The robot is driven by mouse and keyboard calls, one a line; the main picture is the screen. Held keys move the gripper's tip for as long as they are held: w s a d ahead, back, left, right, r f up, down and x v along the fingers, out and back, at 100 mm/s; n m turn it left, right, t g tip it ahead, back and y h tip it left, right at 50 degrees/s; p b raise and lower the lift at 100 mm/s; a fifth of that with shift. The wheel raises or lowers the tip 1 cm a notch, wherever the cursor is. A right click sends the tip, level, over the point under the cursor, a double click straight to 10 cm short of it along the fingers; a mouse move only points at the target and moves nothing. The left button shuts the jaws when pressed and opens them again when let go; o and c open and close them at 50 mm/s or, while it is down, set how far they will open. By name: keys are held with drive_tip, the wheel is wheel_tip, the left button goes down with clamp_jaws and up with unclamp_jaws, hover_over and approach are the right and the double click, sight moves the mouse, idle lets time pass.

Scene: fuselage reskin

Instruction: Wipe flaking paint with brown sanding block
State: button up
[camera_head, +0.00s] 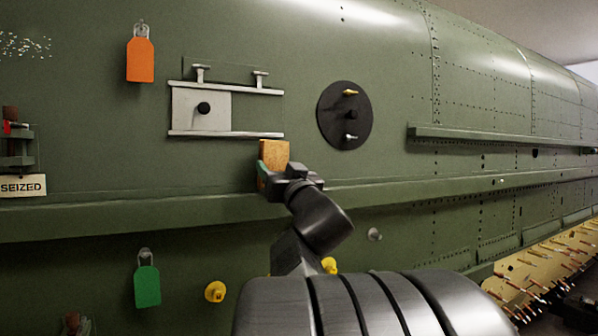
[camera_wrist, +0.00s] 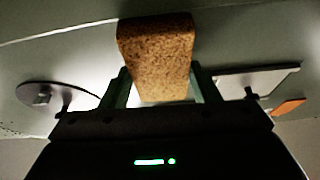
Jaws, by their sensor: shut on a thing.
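The brown sanding block (camera_head: 274,153) is held in my gripper (camera_head: 264,172), in front of the green fuselage skin just below the white sliding panel. In the wrist view the block (camera_wrist: 157,58) sits between the two green fingers of my gripper (camera_wrist: 158,88), which are shut on its sides. Its outer end points at the skin; I cannot tell whether it touches. The flaking paint (camera_head: 25,45) shows as a patch of white specks on the skin at the upper left of the head view, well away from the block.
A white sliding panel (camera_head: 215,107), a black disc (camera_head: 345,128) with pegs, an orange tag (camera_head: 140,60) and a green tag (camera_head: 147,286) are on the skin. A ledge (camera_head: 120,212) runs along below the gripper. A SEIZED label (camera_head: 22,187) and fixture stand at left.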

drive_tip(key=shift+w+a, duration=0.55)
drive_tip(key=shift+w, duration=0.25)
idle(0.5)
drive_tip(key=shift+w+d+r+p, duration=0.1)
drive_tip(key=shift+w+d+p, duration=0.3)
drive_tip(key=shift+d+p, duration=0.2)
drive_tip(key=shift+w+d+r+p, duration=0.1)
drive_tip(key=shift+w+d+p, duration=0.25)
drive_tip(key=shift+d+p, duration=0.2)
drive_tip(key=shift+w+d+f+p, duration=0.1)
drive_tip(key=shift+w+d+p, duration=0.6)
drive_tip(key=shift+d, duration=0.3)
drive_tip(key=shift+w+d+f+p, duration=0.1)
drive_tip(key=shift+w+d+p, duration=0.55)
drive_tip(key=shift+d, duration=0.3)
drive_tip(key=shift+s+a, duration=0.1)
